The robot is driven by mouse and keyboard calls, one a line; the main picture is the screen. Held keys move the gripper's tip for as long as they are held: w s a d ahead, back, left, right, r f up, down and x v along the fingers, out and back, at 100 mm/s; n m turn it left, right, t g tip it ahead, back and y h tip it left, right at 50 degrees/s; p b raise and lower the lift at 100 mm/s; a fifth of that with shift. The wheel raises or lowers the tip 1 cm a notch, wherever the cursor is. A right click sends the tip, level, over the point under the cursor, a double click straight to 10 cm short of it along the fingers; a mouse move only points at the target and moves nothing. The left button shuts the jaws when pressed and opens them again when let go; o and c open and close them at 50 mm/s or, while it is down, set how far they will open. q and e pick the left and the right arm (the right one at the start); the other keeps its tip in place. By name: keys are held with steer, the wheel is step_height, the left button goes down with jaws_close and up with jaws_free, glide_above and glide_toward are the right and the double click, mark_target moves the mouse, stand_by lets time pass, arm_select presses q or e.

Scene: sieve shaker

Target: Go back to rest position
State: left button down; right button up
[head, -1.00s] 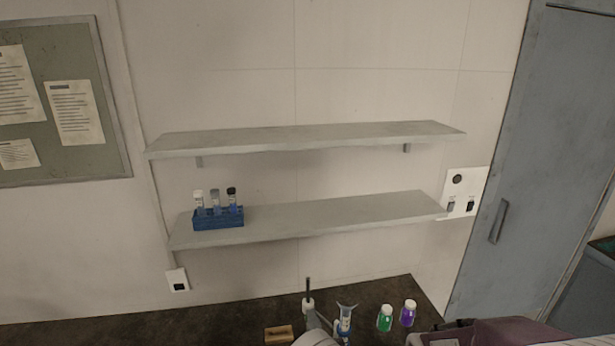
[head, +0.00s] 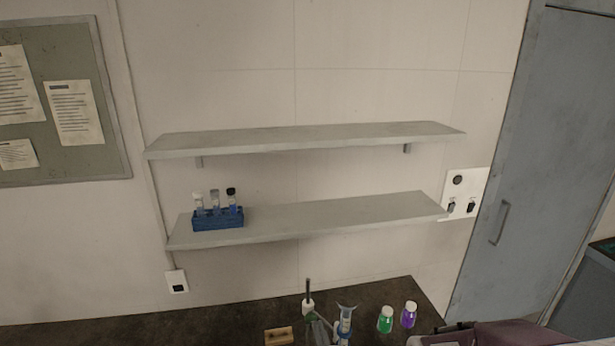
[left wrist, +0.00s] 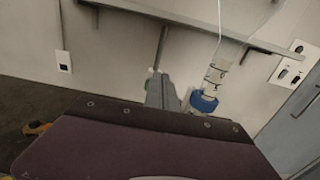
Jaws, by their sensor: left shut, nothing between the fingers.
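My left gripper (head: 320,329) shows as a small grey shape at the bottom edge of the head view, low over the dark bench. In the left wrist view its grey fingers (left wrist: 163,91) are closed together with nothing between them. A dark rod with a white collar (head: 308,297) stands behind it. A clear vessel with a blue part (head: 344,322) stands just to its right; in the left wrist view its blue ring (left wrist: 204,101) is close beside the fingers, and I cannot tell whether they touch.
A wooden block (head: 279,336), a green bottle (head: 385,320) and a purple bottle (head: 409,315) stand on the dark bench (head: 200,325). A blue rack (head: 217,218) with three tubes sits on the lower shelf (head: 340,218). The upper shelf (head: 300,138) is bare.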

arm_select(q)
steer(key=shift+s+d, duration=0.2)
steer(key=shift+s, duration=0.7)
